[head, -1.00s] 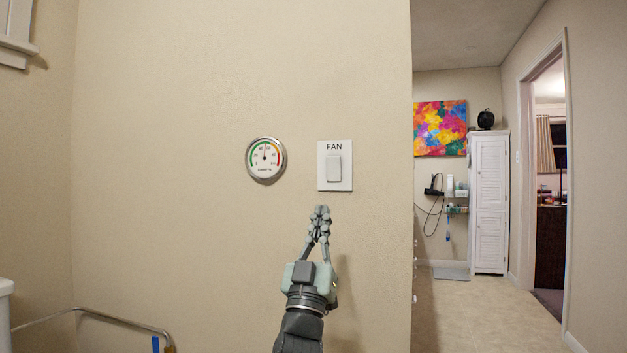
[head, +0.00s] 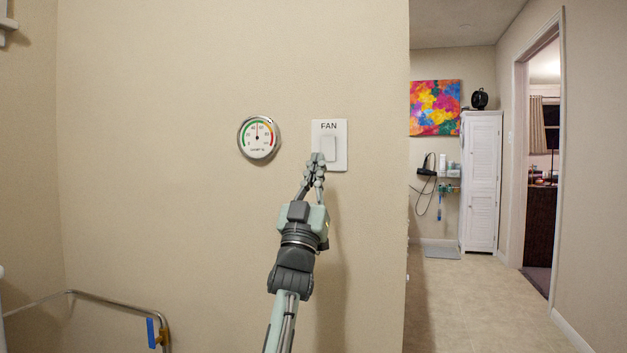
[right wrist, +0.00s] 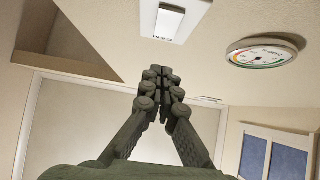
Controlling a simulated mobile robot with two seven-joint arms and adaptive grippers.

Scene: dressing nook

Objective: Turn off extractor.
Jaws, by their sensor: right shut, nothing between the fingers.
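A white switch plate labelled FAN (head: 342,158) is on the beige wall, with a white rocker switch (head: 330,147) in its middle. My right gripper (head: 317,158) is shut and empty. In the head view its fingertips overlap the lower left of the plate, just below the rocker; I cannot tell if they touch it. In the right wrist view the closed fingertips (right wrist: 161,72) are apart from the plate (right wrist: 186,8) and its rocker (right wrist: 168,22) in the picture. My left gripper is not in view.
A round dial gauge (head: 259,138) hangs on the wall left of the switch. A metal rail (head: 110,296) is at the lower left. The wall ends right of the switch, opening to a room with a white cabinet (head: 481,180) and a doorway.

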